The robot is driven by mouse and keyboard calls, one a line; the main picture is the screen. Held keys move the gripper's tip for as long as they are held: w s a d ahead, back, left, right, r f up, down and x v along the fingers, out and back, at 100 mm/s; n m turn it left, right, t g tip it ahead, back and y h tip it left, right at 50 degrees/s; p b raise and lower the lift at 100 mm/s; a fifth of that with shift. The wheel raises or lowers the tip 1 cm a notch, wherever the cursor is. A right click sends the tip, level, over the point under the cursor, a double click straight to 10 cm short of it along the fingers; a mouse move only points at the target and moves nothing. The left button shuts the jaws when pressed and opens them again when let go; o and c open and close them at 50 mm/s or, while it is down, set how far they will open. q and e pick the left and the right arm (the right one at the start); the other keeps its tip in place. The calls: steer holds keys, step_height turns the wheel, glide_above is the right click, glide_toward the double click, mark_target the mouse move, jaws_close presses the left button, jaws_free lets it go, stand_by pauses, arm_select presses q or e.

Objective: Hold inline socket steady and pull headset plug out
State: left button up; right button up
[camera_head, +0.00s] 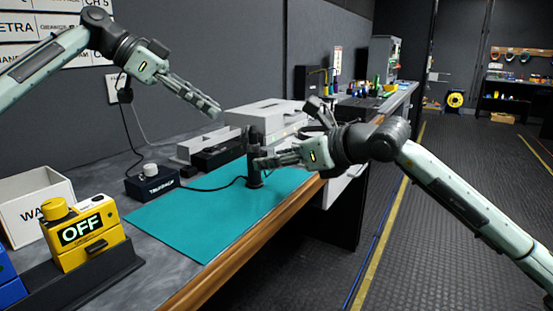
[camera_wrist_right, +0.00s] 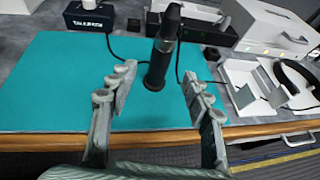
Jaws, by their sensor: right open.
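The inline socket (camera_head: 254,170) is a black upright cylinder on the teal mat (camera_head: 200,222); it also shows in the right wrist view (camera_wrist_right: 159,68). A black piece, seemingly the headset plug (camera_wrist_right: 172,18), continues it at the top; the exact joint is hard to make out. My right gripper (camera_head: 266,160) is open at the socket; in the right wrist view its fingers (camera_wrist_right: 159,80) stand on either side of the socket, with gaps on both sides. My left gripper (camera_head: 208,104) hangs in the air above and left of the socket; its finger gap is not clear.
A small black box (camera_head: 152,184) with a pale knob stands left of the mat, with a cable near it. Grey trays (camera_head: 203,140) and a pale device (camera_head: 262,114) stand behind. A yellow OFF block (camera_head: 82,234) and a white bin (camera_head: 28,207) are front left. The mat's front is clear.

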steer(key=x, duration=0.7)
steer(key=shift+w+a+f, duration=0.15)
steer(key=shift+a, duration=0.05)
steer(key=shift+c, duration=0.2)
